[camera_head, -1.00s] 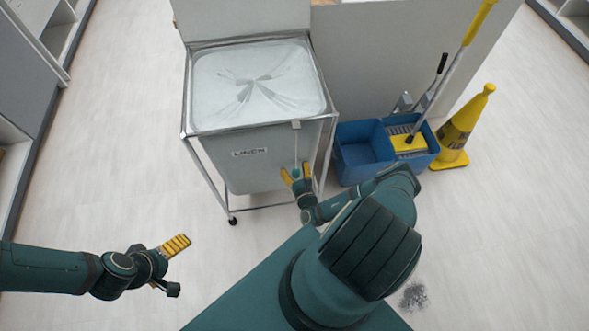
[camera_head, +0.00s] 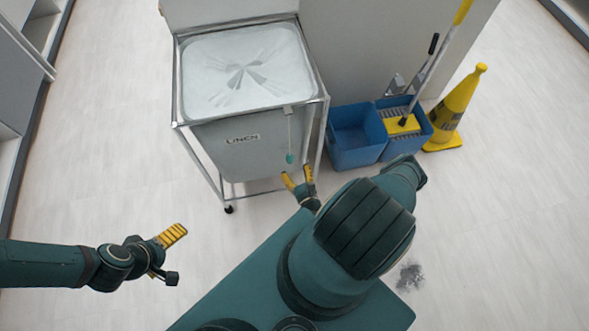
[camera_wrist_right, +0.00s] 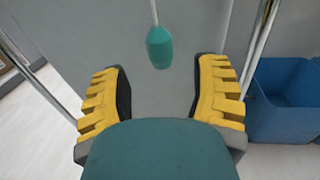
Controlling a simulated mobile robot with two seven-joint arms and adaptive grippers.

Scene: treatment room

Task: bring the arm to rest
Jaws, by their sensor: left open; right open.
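My right gripper (camera_head: 299,180) is open and empty in front of the linen hamper (camera_head: 215,155), just below a teal pull knob (camera_head: 290,158) that hangs on a cord at the hamper's front right. In the right wrist view the knob (camera_wrist_right: 159,47) hangs beyond the two yellow fingertips (camera_wrist_right: 160,85), apart from both. My left gripper (camera_head: 177,255) is open and empty over the floor at the left. Part of my right arm is hidden behind its own links.
A blue mop bucket (camera_head: 357,150) with a mop (camera_head: 440,65) stands right of the hamper. A yellow cone (camera_head: 455,108) stands farther right. A dark spot (camera_head: 410,277) lies on the floor at the lower right. The floor at the left is clear.

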